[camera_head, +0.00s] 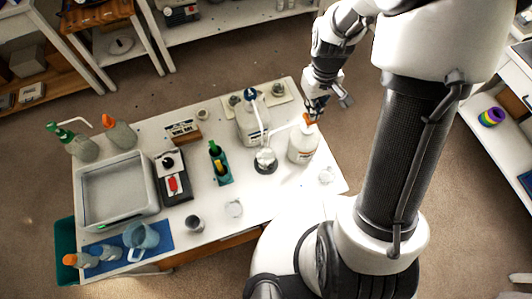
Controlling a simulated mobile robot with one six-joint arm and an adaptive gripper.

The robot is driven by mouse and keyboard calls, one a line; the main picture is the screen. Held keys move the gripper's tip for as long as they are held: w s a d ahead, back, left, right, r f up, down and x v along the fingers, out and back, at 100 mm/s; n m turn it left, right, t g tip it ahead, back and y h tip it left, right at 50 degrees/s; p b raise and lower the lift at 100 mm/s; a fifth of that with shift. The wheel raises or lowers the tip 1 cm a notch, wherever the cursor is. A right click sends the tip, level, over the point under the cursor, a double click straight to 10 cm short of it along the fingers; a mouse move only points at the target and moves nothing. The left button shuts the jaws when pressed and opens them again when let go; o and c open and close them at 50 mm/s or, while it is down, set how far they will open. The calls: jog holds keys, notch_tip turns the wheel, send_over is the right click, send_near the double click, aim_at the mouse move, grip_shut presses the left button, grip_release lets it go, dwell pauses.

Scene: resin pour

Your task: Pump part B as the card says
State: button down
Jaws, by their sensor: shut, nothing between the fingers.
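A white bottle (302,150) with an orange pump head (308,119) stands near the table's right end. A second white bottle (252,124) with a dark blue pump head stands left of it. A clear cup (266,157) stands on a dark round base below the pump spouts. My gripper (316,108) is shut and empty, pointing down right at the orange pump head; whether they touch cannot be told. A small card (182,128) stands on a wooden holder at the back; its print is too small to read. No part B label is legible.
A jug (142,236) stands on a blue mat. The table's front right is mostly clear.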

jog(key=shift+f+b, duration=0.9)
jog(key=shift+f, duration=0.35)
jog(key=shift+r, duration=0.1)
jog(key=shift+r+p, duration=1)
jog(key=shift+r, duration=0.25)
notch_tip(320, 180, up, 6)
jog(key=p, duration=0.4)
jog(key=shift+r+p, duration=0.1)
jog(key=shift+p, duration=0.25)
